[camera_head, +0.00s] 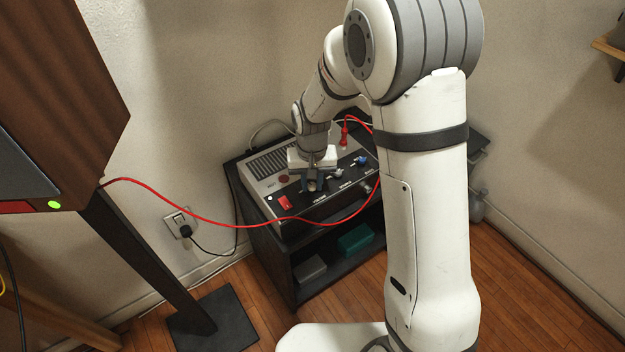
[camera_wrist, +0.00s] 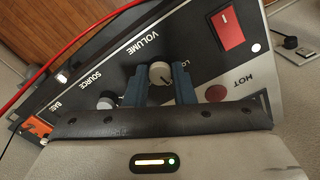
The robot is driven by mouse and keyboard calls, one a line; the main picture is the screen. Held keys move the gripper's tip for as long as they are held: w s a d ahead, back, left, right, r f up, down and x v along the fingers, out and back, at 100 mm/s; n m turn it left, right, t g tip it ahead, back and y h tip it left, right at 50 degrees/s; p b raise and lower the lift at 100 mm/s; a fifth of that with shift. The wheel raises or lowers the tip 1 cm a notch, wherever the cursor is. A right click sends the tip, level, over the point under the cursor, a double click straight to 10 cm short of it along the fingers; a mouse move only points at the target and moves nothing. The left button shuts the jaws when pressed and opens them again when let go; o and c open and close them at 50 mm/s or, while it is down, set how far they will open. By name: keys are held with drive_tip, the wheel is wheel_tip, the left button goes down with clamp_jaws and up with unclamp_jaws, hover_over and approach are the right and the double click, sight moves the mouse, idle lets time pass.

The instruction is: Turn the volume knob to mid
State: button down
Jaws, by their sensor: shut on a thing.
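The volume knob (camera_wrist: 160,74) is a small pale round knob under the printed word VOLUME in the wrist view. A dark line marks its face, but its exact pointing is hard to read. My gripper (camera_wrist: 158,85) has its two blue fingers on either side of the knob, shut on it. In the head view my gripper (camera_head: 314,184) reaches down to the front of the grey and black amplifier (camera_head: 262,190) and hides the volume knob there. Part of the scale lettering, "LO", shows beside the right finger in the wrist view.
A red switch (camera_head: 285,202) and a source knob (camera_wrist: 107,99) flank the volume knob. A red cable (camera_head: 200,209) hangs across the amplifier's front, running from the speaker (camera_head: 60,80) at left. The amplifier stands on a dark shelf unit (camera_head: 275,262) in the corner.

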sight(312, 184)
drive_tip(key=shift+m, duration=0.6)
drive_tip(key=c, duration=1.2)
unclamp_jaws()
drive_tip(key=shift+r, duration=0.1)
wheel_tip(312, 184, up, 8)
drive_tip(key=shift+f+p, duration=0.2)
drive_tip(key=shift+p, duration=0.5)
